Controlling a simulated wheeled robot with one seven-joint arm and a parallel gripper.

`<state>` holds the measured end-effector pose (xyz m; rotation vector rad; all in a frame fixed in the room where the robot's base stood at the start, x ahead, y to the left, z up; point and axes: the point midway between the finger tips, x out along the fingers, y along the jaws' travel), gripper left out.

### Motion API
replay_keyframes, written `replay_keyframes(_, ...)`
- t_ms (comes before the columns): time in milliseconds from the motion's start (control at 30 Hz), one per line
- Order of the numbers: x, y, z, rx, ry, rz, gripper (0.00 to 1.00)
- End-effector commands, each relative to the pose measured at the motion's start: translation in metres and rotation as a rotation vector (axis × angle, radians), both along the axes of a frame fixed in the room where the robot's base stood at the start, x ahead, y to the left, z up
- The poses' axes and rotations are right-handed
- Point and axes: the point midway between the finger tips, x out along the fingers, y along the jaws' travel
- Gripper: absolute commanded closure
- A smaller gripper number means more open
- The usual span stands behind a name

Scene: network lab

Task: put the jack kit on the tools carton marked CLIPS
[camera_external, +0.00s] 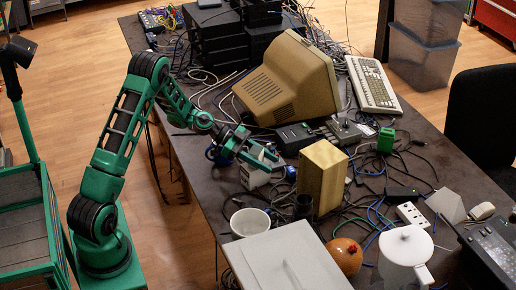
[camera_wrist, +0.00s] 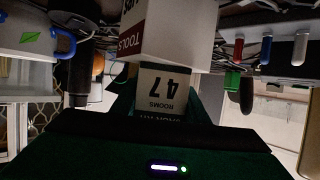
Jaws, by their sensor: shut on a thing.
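In the wrist view, a small box with a white label reading "47" (camera_wrist: 166,84) sits upside down between the jaws of my gripper. The word "KIT" shows partly at its near edge, so it looks like the jack kit. Just beyond it is a white and maroon carton marked TOOLS (camera_wrist: 172,32); the word CLIPS is not readable, and I cannot tell whether the two touch. I cannot tell which box that is.
A tall tan block (camera_external: 322,177) stands just right of my gripper. A white bowl (camera_external: 250,222) and a white panel (camera_external: 284,262) lie in front. A beige monitor (camera_external: 291,80) stands behind. Cables clutter the right side. A mug with a blue handle (camera_wrist: 35,30) shows in the wrist view.

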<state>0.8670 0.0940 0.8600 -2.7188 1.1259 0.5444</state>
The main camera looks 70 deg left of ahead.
Motion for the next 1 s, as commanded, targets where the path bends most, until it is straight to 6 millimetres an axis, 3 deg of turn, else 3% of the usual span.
replay_keyframes(267, 0.0, 0.0, -0.001, 0.0, -0.001, 0.001, 0.84)
replay_keyframes(300, 0.0, 0.001, -0.001, 0.001, -0.001, 0.001, 0.55)
replay_keyframes(367, 0.0, 0.001, -0.001, 0.001, -0.001, 0.001, 0.41)
replay_keyframes(733, -0.001, 0.002, 0.002, 0.001, -0.001, 0.001, 0.41)
replay_keyframes(1000, -0.027, 0.029, 0.017, 0.002, -0.002, 0.006, 0.41)
